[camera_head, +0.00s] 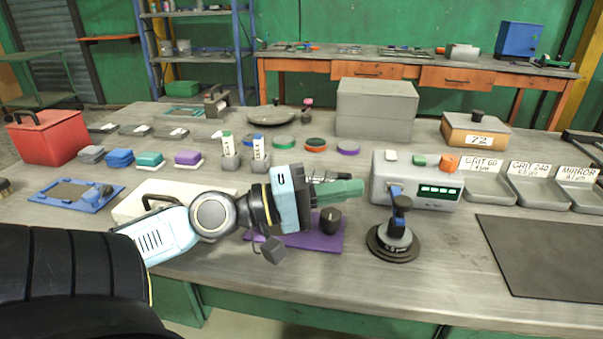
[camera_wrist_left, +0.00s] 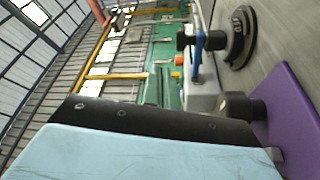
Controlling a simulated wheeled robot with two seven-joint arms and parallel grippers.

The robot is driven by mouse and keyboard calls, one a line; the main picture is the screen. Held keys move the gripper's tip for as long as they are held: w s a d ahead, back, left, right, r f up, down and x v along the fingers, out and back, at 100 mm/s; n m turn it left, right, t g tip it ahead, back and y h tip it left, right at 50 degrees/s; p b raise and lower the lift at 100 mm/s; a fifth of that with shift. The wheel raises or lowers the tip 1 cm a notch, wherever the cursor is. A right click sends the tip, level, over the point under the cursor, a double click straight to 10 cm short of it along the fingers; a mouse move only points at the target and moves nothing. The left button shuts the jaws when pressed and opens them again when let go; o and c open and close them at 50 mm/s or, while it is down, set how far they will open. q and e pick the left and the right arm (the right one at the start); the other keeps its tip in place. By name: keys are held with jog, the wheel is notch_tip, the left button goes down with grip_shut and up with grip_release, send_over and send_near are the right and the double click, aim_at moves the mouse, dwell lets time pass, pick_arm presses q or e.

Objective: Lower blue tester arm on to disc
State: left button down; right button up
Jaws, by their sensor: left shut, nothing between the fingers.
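The tester is a grey box (camera_head: 415,168) with a lit green display, right of centre in the head view. Its blue arm (camera_head: 395,190) comes off the front and ends in a dark head. The disc (camera_head: 392,246), dark and round with a grey and black top, is on the table just in front of it. My right gripper is out of view.
A purple mat (camera_head: 300,240) with a black cylinder (camera_head: 330,220) lies below my left gripper. Labelled grey trays (camera_head: 535,190) and a dark mat (camera_head: 550,255) are at the right. Coloured discs, blocks and a grey box (camera_head: 376,108) stand behind. The front table edge is clear.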

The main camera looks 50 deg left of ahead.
pick_arm(q)
jog(key=shift+v, duration=3.25)
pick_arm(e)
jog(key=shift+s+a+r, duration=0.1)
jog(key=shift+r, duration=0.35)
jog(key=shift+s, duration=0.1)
